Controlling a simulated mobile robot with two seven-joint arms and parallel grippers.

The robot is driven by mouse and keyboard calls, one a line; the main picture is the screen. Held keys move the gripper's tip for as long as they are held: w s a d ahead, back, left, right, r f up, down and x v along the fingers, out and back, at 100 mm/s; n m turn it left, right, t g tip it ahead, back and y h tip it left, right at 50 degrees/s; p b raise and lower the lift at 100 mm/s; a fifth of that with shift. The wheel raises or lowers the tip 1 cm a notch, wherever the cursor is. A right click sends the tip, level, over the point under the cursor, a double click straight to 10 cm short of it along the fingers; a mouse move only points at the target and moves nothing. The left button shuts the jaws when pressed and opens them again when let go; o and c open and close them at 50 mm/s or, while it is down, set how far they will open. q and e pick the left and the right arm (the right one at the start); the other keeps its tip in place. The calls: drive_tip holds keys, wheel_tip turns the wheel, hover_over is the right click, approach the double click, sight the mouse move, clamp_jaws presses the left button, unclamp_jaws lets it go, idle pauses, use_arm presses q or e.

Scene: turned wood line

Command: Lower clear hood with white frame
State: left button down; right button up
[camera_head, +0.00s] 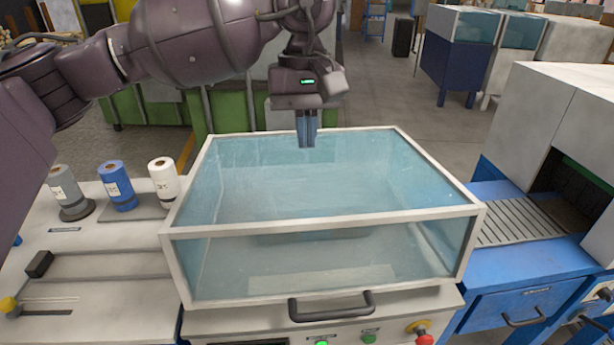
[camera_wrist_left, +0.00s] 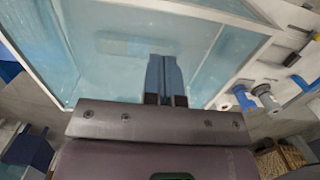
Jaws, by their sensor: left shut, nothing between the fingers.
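The clear hood with a white frame (camera_head: 322,223) sits over the machine in the middle of the head view, and its bottom edge appears to lie down on the machine top. A dark handle (camera_head: 331,306) is at its front lower edge. My left gripper (camera_head: 306,146) is above the rear part of the hood, with its blue-grey fingers pointing down and shut on nothing. In the left wrist view the fingers (camera_wrist_left: 164,76) show against the hood's clear panel (camera_wrist_left: 110,50). I cannot tell whether they touch it. My right gripper is not in view.
Rolls in grey, blue (camera_head: 117,186) and white (camera_head: 163,181) stand on the left bench. A red button (camera_head: 425,340) is on the front panel. A blue and grey conveyor unit (camera_head: 540,240) stands close on the right. Open floor lies behind.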

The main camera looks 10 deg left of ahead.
sight(307, 222)
use_arm(q)
drive_tip(key=f, duration=0.4)
drive_tip(key=s+f+p, duration=0.1)
drive_tip(key=f, duration=0.4)
drive_tip(key=f+p, duration=0.1)
drive_tip(key=f, duration=0.3)
drive_tip(key=shift+s+d+f, duration=0.15)
drive_tip(key=shift+s+d, duration=0.05)
drive_tip(key=shift+d, duration=0.05)
drive_tip(key=shift+f, duration=0.1)
